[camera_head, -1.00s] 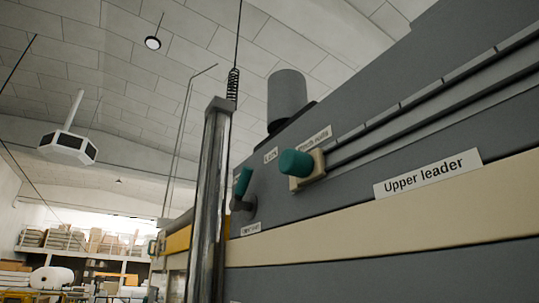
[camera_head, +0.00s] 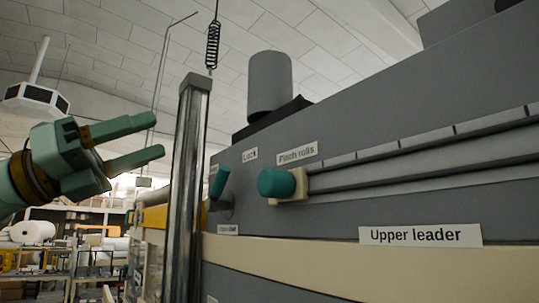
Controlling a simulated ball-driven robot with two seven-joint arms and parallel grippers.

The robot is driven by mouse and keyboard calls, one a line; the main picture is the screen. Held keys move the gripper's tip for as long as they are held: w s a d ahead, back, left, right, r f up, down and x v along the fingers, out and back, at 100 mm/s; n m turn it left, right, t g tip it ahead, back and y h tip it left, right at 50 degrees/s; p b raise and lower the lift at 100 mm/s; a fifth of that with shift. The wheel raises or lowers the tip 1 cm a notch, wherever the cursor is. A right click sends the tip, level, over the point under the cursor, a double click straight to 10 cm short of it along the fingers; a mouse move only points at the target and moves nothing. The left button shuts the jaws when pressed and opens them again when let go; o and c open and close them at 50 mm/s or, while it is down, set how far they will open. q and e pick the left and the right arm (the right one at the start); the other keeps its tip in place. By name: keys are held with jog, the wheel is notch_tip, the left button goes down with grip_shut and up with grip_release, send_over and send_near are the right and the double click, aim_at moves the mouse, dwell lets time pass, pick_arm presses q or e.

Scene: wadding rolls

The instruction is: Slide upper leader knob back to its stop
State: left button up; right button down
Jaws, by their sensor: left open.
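The upper leader knob (camera_head: 277,182) is a teal cylinder on a cream slider block. It sits at the left end of a grey rail (camera_head: 420,160), below the "Pinch rolls" label (camera_head: 298,153). My right gripper is not in view.
A shiny upright metal post (camera_head: 188,190) stands left of the knob. A teal lever (camera_head: 220,181) is on the panel between post and knob, near the "Lock" label (camera_head: 250,155). A grey cylinder (camera_head: 269,82) stands on top. Shelves and a white roll (camera_head: 33,232) are in the background.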

pick_arm(q)
jog(key=s+d+m+y, duration=0.3)
jog(key=s, duration=0.4)
jog(key=t+y+p, duration=0.1)
jog(key=t+y, duration=0.2)
jog(key=y, duration=0.1)
send_near(264, 182)
jog(key=shift+n, duration=0.3)
jog(key=p+x, duration=0.5)
jog(key=x, duration=0.4)
jog(key=shift+w+d+r, duration=0.15)
jog(key=shift+w, duration=0.15)
jog(key=shift+w+d+p, duration=0.3)
jog(key=shift+d+p, duration=0.2)
jog(key=shift+d, duration=0.1)
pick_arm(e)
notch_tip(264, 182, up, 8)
